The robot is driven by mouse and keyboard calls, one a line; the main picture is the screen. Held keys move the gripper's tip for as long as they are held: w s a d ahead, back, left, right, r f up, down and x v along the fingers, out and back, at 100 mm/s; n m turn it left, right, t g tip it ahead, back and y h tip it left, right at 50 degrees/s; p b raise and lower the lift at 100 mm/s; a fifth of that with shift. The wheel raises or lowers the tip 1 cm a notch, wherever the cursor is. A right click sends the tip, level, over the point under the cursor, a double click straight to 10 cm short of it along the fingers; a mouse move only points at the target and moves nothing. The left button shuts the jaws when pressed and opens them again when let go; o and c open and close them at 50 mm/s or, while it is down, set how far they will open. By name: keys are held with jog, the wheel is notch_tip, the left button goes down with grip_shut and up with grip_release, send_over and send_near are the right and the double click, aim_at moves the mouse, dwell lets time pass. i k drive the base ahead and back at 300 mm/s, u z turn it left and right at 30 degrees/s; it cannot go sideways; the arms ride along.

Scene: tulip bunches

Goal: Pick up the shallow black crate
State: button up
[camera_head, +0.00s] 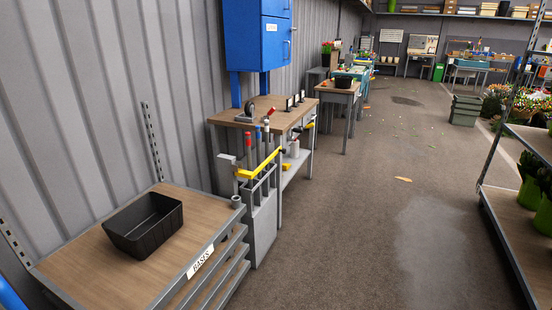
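A shallow black crate (117,235) sits upright on the wooden top of a low metal-framed shelf unit at the lower left. It looks empty, and nothing covers it. My gripper is not in view, so I cannot see whether it is open or shut. A small blue piece shows at the lower left edge of the picture; I cannot tell what it is.
The shelf unit (95,284) has a label reading "BASES" and stands against a corrugated wall. Beside it is a grey tool rack (262,222), then a workbench (236,116) under a blue cabinet (257,45). Metal shelving (511,240) with green pots stands right. The middle floor is clear.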

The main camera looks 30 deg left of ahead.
aim_at(140, 229)
jog(key=u, duration=0.4)
jog(key=i, duration=1.3)
jog(key=u, duration=1.85)
jog(key=i, duration=1.1)
jog(key=u, duration=0.85)
